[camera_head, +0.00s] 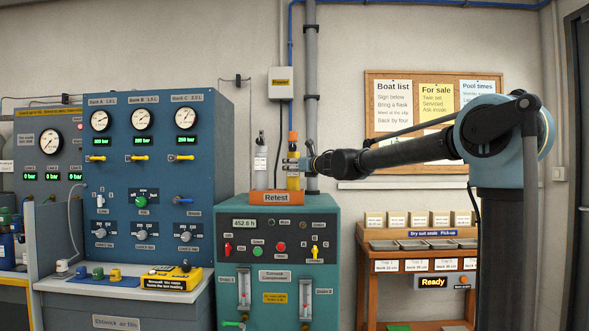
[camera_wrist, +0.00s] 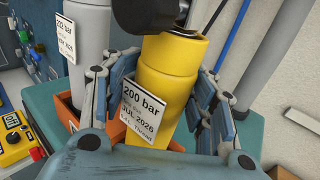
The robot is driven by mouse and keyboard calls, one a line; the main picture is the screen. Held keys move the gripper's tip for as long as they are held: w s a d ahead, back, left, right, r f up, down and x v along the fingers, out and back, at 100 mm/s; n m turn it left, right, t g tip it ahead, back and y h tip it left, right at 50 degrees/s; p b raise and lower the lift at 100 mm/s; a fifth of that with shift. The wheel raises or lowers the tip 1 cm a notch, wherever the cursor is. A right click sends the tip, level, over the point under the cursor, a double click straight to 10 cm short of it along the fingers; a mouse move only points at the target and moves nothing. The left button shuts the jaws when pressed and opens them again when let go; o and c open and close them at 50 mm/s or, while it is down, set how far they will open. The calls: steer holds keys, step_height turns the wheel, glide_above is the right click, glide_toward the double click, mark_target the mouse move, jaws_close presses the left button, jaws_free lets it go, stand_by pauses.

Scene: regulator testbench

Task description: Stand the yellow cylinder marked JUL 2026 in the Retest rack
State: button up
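The yellow cylinder (camera_wrist: 168,75) has a white tag reading 200 bar and JUL 2026, and a dark fitting at its top. In the head view the yellow cylinder (camera_head: 293,183) is upright at the right part of the orange Retest rack (camera_head: 276,198); parts of the rack (camera_wrist: 176,146) show around it in the wrist view. My gripper (camera_wrist: 152,98) has its fingers on either side of the cylinder, with a gap on the left, and looks open. My gripper (camera_head: 294,164) partly covers the cylinder in the head view. The cylinder's base is hidden.
A grey cylinder (camera_head: 261,160) with a white tag stands in the rack's left part. The rack sits on the teal compressor cabinet (camera_head: 277,270). A vertical wall pipe (camera_head: 311,90) rises close behind. A yellow tester (camera_head: 172,279) lies on the left bench.

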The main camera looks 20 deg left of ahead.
steer(key=o, duration=0.5)
steer(key=v, duration=1.2)
steer(key=shift+w, duration=0.1)
